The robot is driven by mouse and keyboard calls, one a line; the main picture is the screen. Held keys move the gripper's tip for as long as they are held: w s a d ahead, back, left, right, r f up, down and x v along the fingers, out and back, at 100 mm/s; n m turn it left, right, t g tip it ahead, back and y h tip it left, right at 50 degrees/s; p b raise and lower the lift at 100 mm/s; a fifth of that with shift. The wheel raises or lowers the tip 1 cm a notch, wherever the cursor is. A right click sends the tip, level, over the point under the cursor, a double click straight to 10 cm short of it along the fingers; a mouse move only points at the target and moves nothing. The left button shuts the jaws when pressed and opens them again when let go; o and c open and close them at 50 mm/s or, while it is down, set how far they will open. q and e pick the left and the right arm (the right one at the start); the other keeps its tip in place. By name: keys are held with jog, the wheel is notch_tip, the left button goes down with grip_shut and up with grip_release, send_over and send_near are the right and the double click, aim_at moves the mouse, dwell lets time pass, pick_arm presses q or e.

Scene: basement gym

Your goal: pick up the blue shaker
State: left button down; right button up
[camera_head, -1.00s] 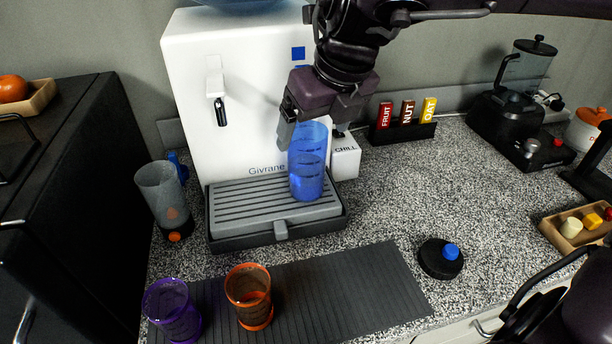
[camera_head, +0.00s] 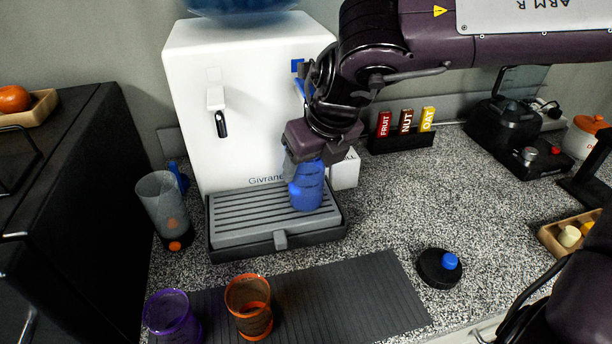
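The blue shaker (camera_head: 307,190) stands upright on the right part of the grey drip tray (camera_head: 232,225) of the white water dispenser (camera_head: 190,105). It is translucent blue, and its upper part is hidden by my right gripper. My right gripper (camera_head: 304,168) is low over the shaker, pointing down, with its fingers at the shaker's upper part. One finger shows at the shaker's left side; the other is hidden, so I cannot tell whether they press on it. My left gripper is not in view.
A clear grey shaker (camera_head: 163,210) is left of the tray. A black lid with blue cap (camera_head: 440,267) lies right. A bar rack (camera_head: 402,139) stands behind.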

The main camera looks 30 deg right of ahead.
jog(key=c, duration=0.6)
jog(key=shift+r, duration=0.1)
jog(key=shift+c, duration=0.2)
